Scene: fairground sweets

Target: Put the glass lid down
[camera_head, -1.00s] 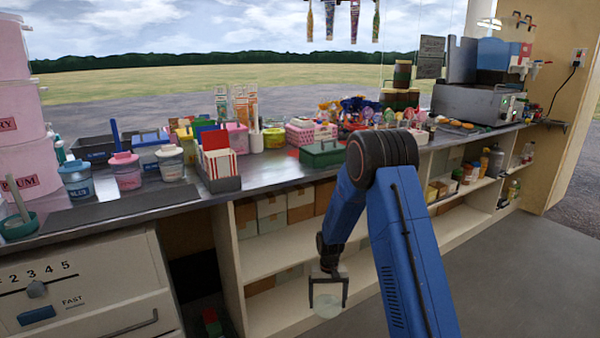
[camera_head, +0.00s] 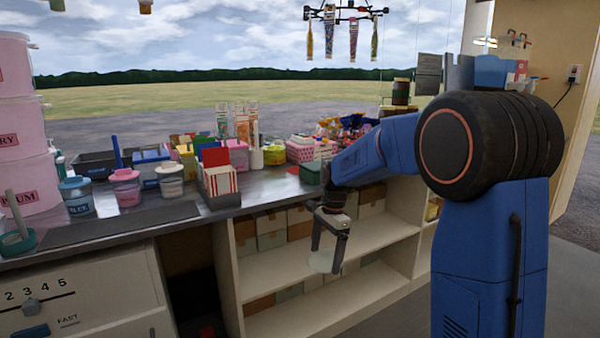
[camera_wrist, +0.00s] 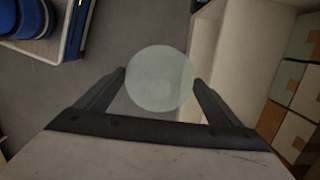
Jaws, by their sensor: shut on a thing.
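The glass lid is a pale, round, see-through disc (camera_wrist: 160,78). In the wrist view it sits between the two dark fingers of my gripper (camera_wrist: 160,90), which is shut on it. In the head view my gripper (camera_head: 328,258) points down in front of the open shelves, below the counter's front edge. The lid (camera_head: 322,262) shows as a faint pale disc at the fingertips, clear of any surface as far as I can tell.
The metal counter (camera_head: 130,240) carries a dark mat (camera_head: 120,226) that looks bare. Shelves below the counter (camera_head: 330,300) hold cardboard boxes. Pink buckets stand at far left.

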